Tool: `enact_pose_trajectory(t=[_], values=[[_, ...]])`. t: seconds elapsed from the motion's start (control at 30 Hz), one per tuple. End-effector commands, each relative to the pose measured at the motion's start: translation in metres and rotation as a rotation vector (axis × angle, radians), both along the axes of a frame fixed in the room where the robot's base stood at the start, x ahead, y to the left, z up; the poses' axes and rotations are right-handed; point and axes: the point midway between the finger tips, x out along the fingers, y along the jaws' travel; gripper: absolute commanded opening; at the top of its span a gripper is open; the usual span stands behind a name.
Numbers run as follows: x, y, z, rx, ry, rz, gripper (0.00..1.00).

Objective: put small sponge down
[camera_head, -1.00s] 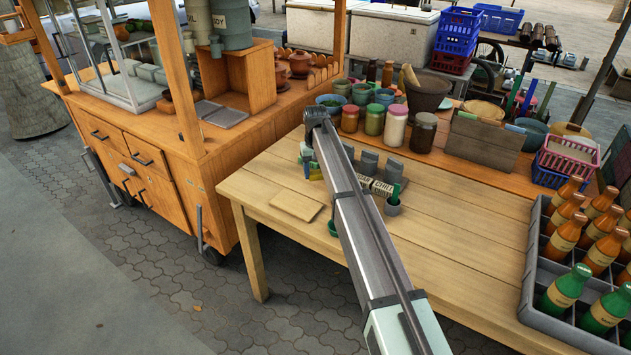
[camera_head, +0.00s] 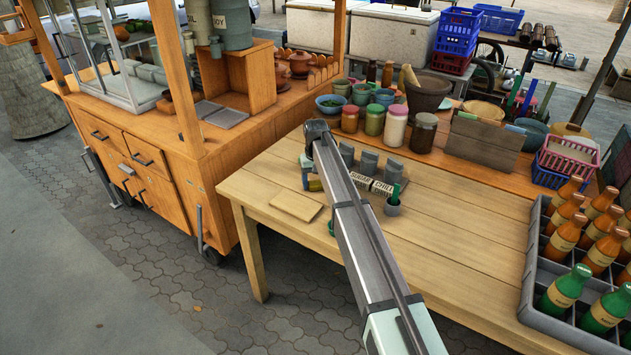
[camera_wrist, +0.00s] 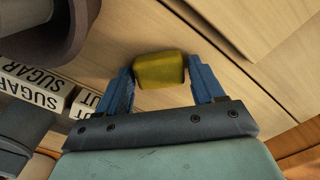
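The small sponge (camera_wrist: 159,69) is a yellow-olive block in the wrist view. It sits between the two blue fingertips of my gripper (camera_wrist: 160,76), which appear to touch its two sides. Light wooden table boards (camera_wrist: 225,28) lie beneath it; I cannot tell whether the sponge touches them. In the head view my gripper (camera_head: 313,184) is low over the left part of the wooden table (camera_head: 450,220), mostly hidden behind my arm. Only a small yellowish patch of the sponge shows there.
A thin wooden board (camera_head: 297,205) lies left of my gripper. Jars (camera_head: 396,125) stand behind. A bottle crate (camera_head: 535,285) is far right; the table's middle is clear.

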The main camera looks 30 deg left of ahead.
Motion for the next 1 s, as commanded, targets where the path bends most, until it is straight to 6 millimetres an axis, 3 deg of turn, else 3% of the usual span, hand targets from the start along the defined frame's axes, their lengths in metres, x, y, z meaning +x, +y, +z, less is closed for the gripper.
enact_pose_trajectory(t=[0.1,0.47,1.0], values=[[0.0,0.0,0.0,0.0,0.0,0.0,0.79],[0.0,0.0,0.007,0.001,-0.001,0.0,0.79],[0.0,0.0,0.096,0.001,-0.001,0.0,0.79]])
